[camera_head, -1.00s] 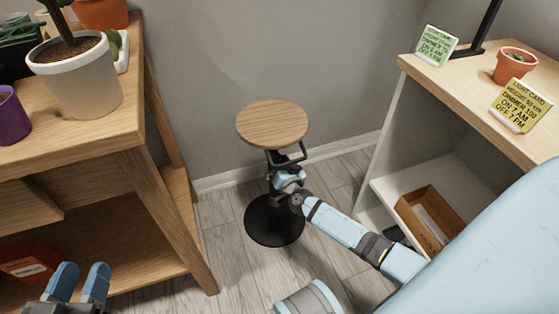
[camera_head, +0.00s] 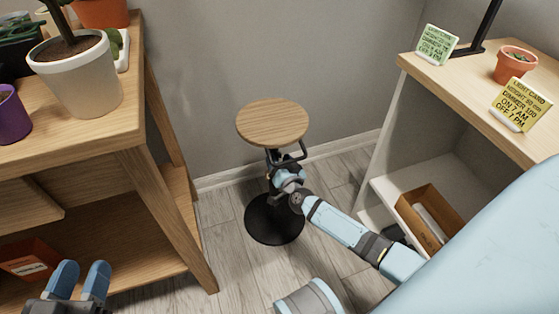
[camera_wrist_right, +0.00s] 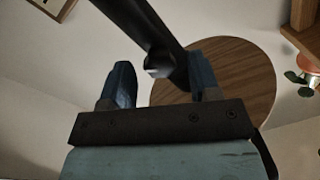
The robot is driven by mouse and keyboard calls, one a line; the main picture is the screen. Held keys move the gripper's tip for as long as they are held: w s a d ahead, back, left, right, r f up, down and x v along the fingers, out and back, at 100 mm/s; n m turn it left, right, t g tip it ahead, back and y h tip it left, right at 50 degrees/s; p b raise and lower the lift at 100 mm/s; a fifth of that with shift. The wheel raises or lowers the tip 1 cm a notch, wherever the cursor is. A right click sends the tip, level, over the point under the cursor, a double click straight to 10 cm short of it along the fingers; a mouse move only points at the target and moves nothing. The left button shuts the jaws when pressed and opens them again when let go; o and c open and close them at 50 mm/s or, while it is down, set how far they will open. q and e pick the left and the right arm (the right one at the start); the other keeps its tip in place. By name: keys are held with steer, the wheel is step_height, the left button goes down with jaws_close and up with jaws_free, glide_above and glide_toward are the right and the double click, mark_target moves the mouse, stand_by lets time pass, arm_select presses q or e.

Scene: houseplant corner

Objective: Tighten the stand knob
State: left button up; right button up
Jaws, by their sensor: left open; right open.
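The stand has a round wooden top (camera_head: 272,123), a dark post and a round black base (camera_head: 262,222) on the floor. My right gripper (camera_head: 281,177) is at the post below the top and hides part of it. The knob is not distinct in the head view. My left gripper (camera_head: 79,281) is open and empty at lower left.
A wooden plant shelf (camera_head: 135,160) stands at left with a white pot (camera_head: 75,85) and a purple pot (camera_head: 12,115). A white cabinet at right carries cards and a terracotta pot (camera_head: 515,63); a brown box (camera_head: 418,222) sits on its lower shelf. Floor around the base is clear.

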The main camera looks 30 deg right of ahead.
steer(key=shift+s, duration=0.25)
arm_select(q)
steer(key=r+n+p, duration=0.1)
steer(key=p, duration=0.1)
steer(key=s+d+r+n+p, duration=0.1)
steer(key=p, duration=0.1)
steer(key=shift+s+r+p, duration=0.15)
steer(key=shift+s+p, duration=0.1)
steer(key=shift+p, duration=0.1)
arm_select(e)
steer(key=s+a, duration=0.2)
steer(key=s, duration=1.1)
steer(key=shift+a+f, duration=0.25)
steer(key=shift+a, duration=0.05)
